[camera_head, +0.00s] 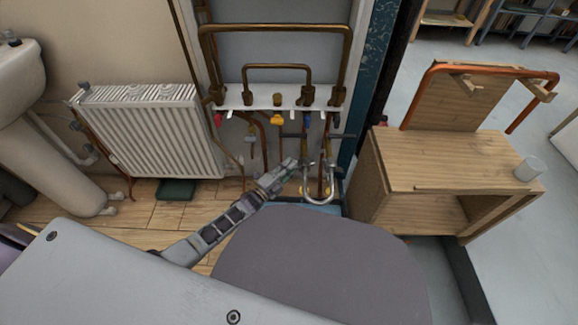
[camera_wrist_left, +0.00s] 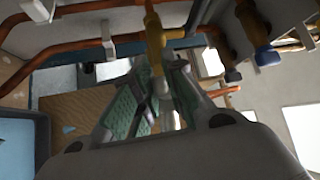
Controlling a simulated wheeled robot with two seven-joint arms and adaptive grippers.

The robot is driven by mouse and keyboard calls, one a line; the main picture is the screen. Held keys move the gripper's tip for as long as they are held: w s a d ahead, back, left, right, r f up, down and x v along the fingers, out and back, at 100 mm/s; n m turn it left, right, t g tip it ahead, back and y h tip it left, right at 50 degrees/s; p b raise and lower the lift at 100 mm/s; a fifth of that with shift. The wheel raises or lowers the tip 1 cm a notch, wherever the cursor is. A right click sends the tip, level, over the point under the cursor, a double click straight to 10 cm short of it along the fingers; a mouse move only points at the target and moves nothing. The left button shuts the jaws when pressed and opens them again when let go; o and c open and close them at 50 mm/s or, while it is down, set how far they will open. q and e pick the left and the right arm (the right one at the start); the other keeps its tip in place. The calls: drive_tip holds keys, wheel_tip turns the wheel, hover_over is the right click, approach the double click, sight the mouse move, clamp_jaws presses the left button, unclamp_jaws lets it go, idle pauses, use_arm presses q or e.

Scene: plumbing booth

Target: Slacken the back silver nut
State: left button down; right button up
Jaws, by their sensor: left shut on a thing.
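A silver nut (camera_wrist_left: 162,88) sits at the end of a brass fitting (camera_wrist_left: 155,40) in the left wrist view. My left gripper (camera_wrist_left: 158,80) has its green-padded fingers on either side of this nut and is shut on it. In the head view my left gripper (camera_head: 298,166) reaches in among the pipes under the white rail, beside a silver U-shaped pipe (camera_head: 319,201). The nut is too small to make out there, and I cannot tell from the pictures whether it is the back one. My right gripper is not in view.
Copper pipes and valves with red, yellow and blue handles hang from the white rail (camera_head: 262,101). A white radiator (camera_head: 152,130) stands to the left. Wooden floor shows at lower left.

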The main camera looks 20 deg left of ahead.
use_arm(q)
drive_tip(key=shift+d+f+n+t, duration=0.45)
drive_tip(key=shift+d+n+t, duration=0.4)
drive_tip(key=shift+n, duration=0.25)
drive_tip(key=shift+w+f+n+t, duration=0.1)
drive_tip(key=shift+f+n+t, duration=0.15)
drive_tip(key=shift+n+t, duration=0.5)
drive_tip(key=c, duration=1.5)
unclamp_jaws()
drive_tip(key=shift+d, duration=0.1)
drive_tip(key=shift+o, duration=0.2)
drive_tip(key=shift+r, duration=0.1)
drive_tip(key=shift+y, duration=0.3)
drive_tip(key=shift+a+f, duration=0.2)
drive_tip(key=shift+a, duration=0.1)
drive_tip(key=shift+a+r+m+g, duration=0.25)
drive_tip(key=shift+a+m+g, duration=0.05)
drive_tip(key=shift+m+g, duration=0.35)
drive_tip(key=shift+a+r+m+g, duration=0.15)
drive_tip(key=shift+r+m+g, duration=0.2)
drive_tip(key=shift+m+g, duration=0.35)
